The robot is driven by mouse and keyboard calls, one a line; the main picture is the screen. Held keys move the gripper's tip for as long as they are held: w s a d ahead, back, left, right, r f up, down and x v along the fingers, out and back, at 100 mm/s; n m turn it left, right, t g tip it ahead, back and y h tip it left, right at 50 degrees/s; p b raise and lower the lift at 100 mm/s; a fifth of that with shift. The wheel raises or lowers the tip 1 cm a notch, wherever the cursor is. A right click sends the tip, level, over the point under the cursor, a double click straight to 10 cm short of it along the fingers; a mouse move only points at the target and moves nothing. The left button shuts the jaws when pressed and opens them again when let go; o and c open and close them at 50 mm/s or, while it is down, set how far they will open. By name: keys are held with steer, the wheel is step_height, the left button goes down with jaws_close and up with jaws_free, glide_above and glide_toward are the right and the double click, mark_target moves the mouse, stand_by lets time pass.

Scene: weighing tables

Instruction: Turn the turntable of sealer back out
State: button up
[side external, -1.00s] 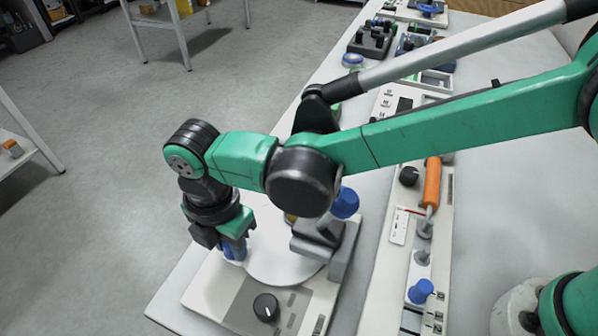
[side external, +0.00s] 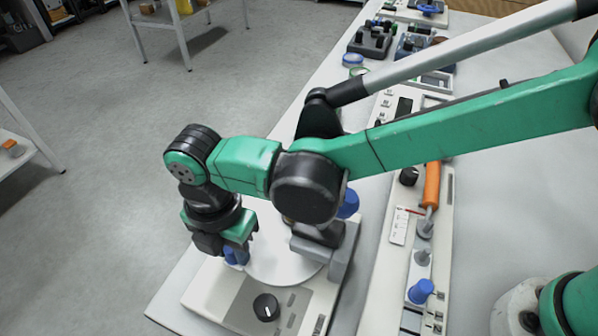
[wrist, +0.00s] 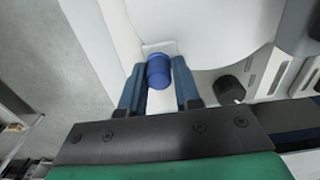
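The sealer (side external: 215,291) is a white unit at the near end of the table. Its turntable is a pale round disc (side external: 285,268), partly covered by my arm. The disc also shows in the wrist view (wrist: 225,30), with a short blue peg (wrist: 159,72) standing at its edge. My gripper (wrist: 159,75) points down at the left edge of the disc, and its two blue fingers lie close against both sides of the peg. They look shut on it. In the side view my gripper (side external: 237,256) hides the peg.
A black dial (side external: 266,307) sits on the sealer's front and also shows in the wrist view (wrist: 229,89). A grey block (side external: 342,255) stands at the disc's right. A panel with an orange handle (side external: 432,186) and blue knob (side external: 421,291) lies further right. The left table edge is close.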

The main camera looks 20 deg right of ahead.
steer(key=o, duration=0.4)
steer(key=shift+c, duration=0.2)
steer(key=shift+r, duration=0.1)
steer(key=shift+r, duration=2.7)
steer(key=w+d+r+m+t+y, duration=0.1)
steer(key=w+d+r+m, duration=0.35)
steer(key=d+m, duration=0.35)
steer(key=s+d+m+t, duration=0.2)
steer(key=d+m+t, duration=0.1)
steer(key=d+m, duration=0.6)
steer(key=s+d+m+t+h, duration=0.1)
steer(key=s+d+m+t, duration=0.2)
steer(key=d+m, duration=0.7)
steer(key=d, duration=0.5)
steer(key=shift+d+r, duration=0.15)
steer(key=shift+r, duration=0.2)
